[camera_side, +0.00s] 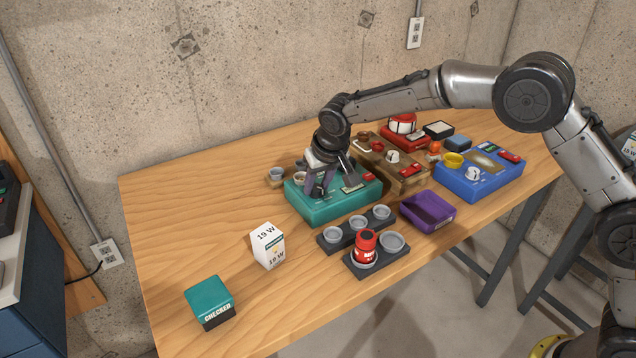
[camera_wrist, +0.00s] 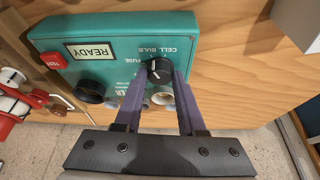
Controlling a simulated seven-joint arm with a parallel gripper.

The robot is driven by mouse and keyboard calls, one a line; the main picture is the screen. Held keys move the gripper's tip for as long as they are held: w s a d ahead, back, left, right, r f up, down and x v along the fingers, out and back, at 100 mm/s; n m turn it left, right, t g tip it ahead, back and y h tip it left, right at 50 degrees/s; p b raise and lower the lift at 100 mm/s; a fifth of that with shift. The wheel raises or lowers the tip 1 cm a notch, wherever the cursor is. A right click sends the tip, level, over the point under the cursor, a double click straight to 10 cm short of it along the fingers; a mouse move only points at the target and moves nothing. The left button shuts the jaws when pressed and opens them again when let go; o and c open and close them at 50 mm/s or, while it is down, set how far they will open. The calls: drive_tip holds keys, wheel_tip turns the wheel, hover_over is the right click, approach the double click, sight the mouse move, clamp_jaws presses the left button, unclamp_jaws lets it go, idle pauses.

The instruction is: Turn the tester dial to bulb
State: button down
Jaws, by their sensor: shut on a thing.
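The teal tester box (camera_side: 335,207) sits in the middle of the bench. In the wrist view the tester (camera_wrist: 110,37) appears upside down, with a lit-looking READY window (camera_wrist: 90,51) and a red button (camera_wrist: 54,60). Its black dial (camera_wrist: 158,71) has the words CELL, BULB and FUSE printed around it. My gripper (camera_wrist: 160,78) is shut on the dial, one purple finger on each side. A pale mark shows on the dial, but I cannot tell for sure which word it points to. In the side view my gripper (camera_side: 319,189) hides the dial.
A 19 W carton (camera_side: 268,246) and a teal CHECKED box (camera_side: 209,302) stand at the front left. Dark cup holders (camera_side: 337,247), one with a red item (camera_side: 365,243), and a purple tray (camera_side: 428,211) lie in front. A blue device (camera_side: 480,178) stands right.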

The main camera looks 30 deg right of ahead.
drive_tip(key=shift+m, duration=0.3)
drive_tip(key=c, duration=0.5)
unclamp_jaws()
drive_tip(key=v, duration=1.4)
drive_tip(key=shift+a, duration=0.15)
